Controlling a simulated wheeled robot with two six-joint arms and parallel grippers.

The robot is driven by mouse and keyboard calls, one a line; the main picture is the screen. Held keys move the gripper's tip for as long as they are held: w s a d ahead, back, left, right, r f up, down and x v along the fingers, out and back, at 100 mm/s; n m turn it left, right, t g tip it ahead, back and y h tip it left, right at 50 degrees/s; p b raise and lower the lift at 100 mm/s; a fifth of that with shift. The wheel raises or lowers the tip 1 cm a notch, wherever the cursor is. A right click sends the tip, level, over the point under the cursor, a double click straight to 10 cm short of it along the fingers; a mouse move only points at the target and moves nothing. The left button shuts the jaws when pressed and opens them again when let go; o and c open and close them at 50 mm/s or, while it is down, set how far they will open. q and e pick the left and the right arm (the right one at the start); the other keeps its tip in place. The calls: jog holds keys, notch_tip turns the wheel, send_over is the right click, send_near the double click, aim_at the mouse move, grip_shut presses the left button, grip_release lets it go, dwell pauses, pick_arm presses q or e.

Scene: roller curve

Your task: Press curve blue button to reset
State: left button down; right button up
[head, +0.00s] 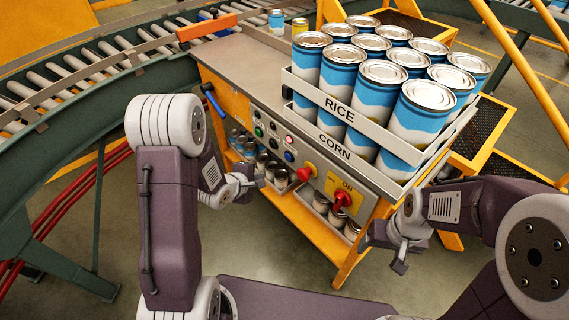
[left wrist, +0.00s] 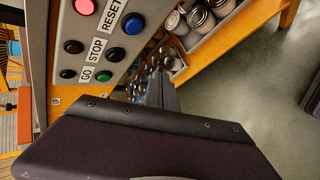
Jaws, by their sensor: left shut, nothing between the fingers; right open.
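The blue button (head: 289,155) is on the grey control panel on the front of the yellow workbench. In the left wrist view the blue button (left wrist: 134,24) is at the upper middle, beside the RESET label (left wrist: 109,16). My left gripper (head: 258,183) is shut and empty, in front of the bench and below the blue button, apart from it. Its dark fingers (left wrist: 161,92) point toward the bench's lower shelf in the left wrist view. My right gripper (head: 400,264) is open and empty, low at the right of the bench.
A green button (left wrist: 103,76) and a lit red button (left wrist: 84,6) share the panel. Red knobs, one on a yellow ON plate (head: 345,188), are to the right. A rack of cans (head: 345,125) stands on the bench. A roller conveyor (head: 60,80) curves behind at left.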

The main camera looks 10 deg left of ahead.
aim_at(288, 157)
pick_arm(q)
jog(key=shift+a+f, duration=0.15)
jog(key=shift+a, duration=0.15)
jog(key=w+d, duration=0.5)
jog(key=w, duration=0.2)
jog(key=shift+d, duration=0.3)
jog(key=shift+w, duration=0.1)
dwell(1.8)
jog(key=shift+w+d, duration=0.25)
